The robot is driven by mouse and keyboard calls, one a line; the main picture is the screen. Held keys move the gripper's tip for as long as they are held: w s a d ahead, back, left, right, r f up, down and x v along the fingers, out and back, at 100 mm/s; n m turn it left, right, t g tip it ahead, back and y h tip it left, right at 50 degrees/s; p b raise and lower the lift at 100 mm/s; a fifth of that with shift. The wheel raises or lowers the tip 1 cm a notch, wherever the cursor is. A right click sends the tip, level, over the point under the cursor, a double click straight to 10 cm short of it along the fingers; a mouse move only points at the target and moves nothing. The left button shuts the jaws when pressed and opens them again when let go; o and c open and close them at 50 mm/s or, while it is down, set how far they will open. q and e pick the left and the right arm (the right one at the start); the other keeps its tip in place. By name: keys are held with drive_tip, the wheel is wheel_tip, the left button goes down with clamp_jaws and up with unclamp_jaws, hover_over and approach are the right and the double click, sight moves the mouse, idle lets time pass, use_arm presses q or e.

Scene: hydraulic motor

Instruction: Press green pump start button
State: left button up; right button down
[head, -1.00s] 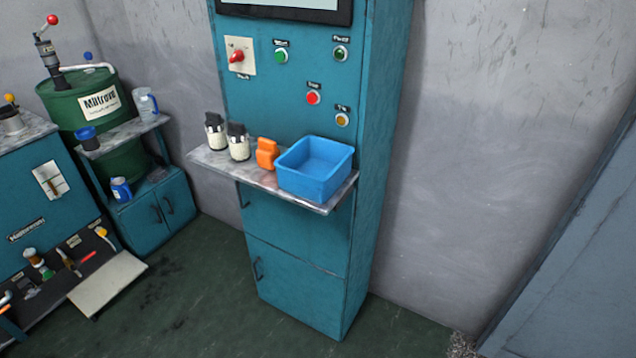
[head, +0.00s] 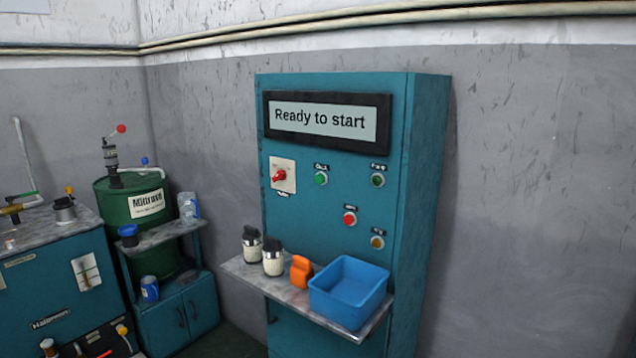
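A teal control cabinet (head: 340,235) stands against the grey wall. Its screen (head: 320,120) reads "Ready to start". A bright green button (head: 321,179) sits below the screen, right of a red rotary switch (head: 280,176) on a pale plate. A darker green button or lamp (head: 378,180) is at the upper right. A red button (head: 350,218) and an amber one (head: 377,242) lie lower. The small labels above them are too blurred to read. Neither of my grippers shows in the head view.
A shelf (head: 262,281) juts from the cabinet below the buttons. It carries a blue bin (head: 350,290), an orange object (head: 301,271) and two jars with dark lids (head: 273,258). A green drum (head: 135,205) and a teal bench (head: 60,285) stand at the left.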

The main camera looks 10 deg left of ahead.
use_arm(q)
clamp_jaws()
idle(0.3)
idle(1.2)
